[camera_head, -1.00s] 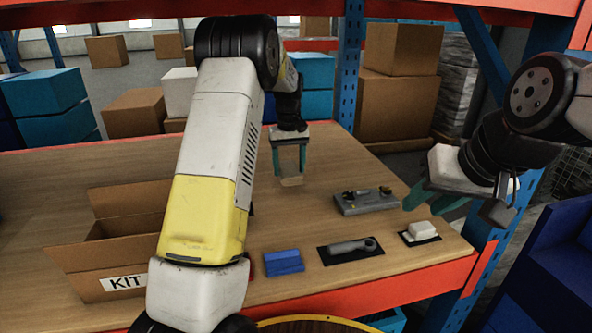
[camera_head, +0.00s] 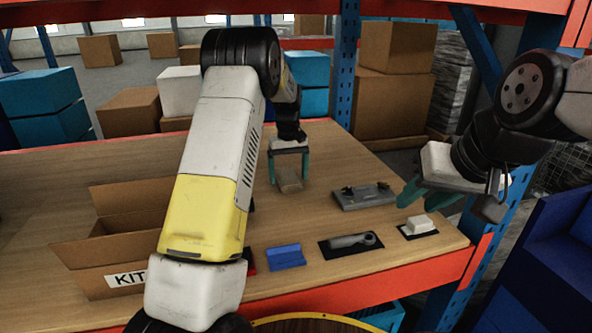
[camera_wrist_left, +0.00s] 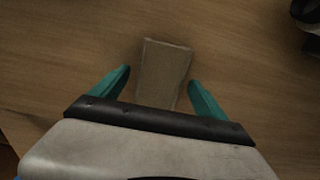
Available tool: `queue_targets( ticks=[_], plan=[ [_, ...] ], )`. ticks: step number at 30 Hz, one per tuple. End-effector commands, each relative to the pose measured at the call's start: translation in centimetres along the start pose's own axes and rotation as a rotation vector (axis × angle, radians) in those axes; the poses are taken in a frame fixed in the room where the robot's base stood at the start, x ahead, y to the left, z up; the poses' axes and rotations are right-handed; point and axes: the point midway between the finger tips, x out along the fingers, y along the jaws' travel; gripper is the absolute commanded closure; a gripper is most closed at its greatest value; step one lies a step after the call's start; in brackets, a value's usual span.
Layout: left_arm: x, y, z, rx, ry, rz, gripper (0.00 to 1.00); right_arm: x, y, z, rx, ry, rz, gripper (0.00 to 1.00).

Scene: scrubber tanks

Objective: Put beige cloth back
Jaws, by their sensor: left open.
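The beige cloth (camera_head: 289,181), a small folded block shape, lies on the wooden table beyond the row of tools. My left gripper (camera_head: 288,183) points down over it, with its teal fingers apart on either side. The left wrist view shows the cloth (camera_wrist_left: 163,70) between and ahead of the open fingertips (camera_wrist_left: 160,82), with a gap on both sides. Contact between fingers and cloth is not visible. My right gripper (camera_head: 428,196) hangs near the table's right edge. Its teal fingers are apart and nothing shows between them.
An open cardboard KIT box (camera_head: 125,250) stands at the left. A grey tool (camera_head: 363,196), a blue block (camera_head: 285,256), a grey-handled tool on a dark mat (camera_head: 350,244) and a white block (camera_head: 419,226) lie at the right. The table behind the cloth is clear.

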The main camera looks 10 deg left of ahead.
Motion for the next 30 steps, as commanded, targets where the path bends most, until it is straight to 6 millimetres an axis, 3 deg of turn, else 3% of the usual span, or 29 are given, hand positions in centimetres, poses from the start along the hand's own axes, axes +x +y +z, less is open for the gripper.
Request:
queue_targets(
  ticks=[8, 21, 30],
  plan=[
    [-1.2, 0.0, -0.1, 0.0, 0.003, 0.001, 0.16, 0.0, 0.0, 0.0, 0.0, 0.0, 0.0, 0.64],
    [-10.0, 0.0, -0.1, 0.0, 0.003, 0.001, 0.16, 0.0, 0.0, 0.0, 0.0, 0.0, 0.0, 0.64],
    [-12.3, 0.0, 0.0, 0.0, 0.0, 0.0, 0.16, 0.0, 0.0, 0.0, 0.0, 0.0, 0.0, 0.64]
  ],
)
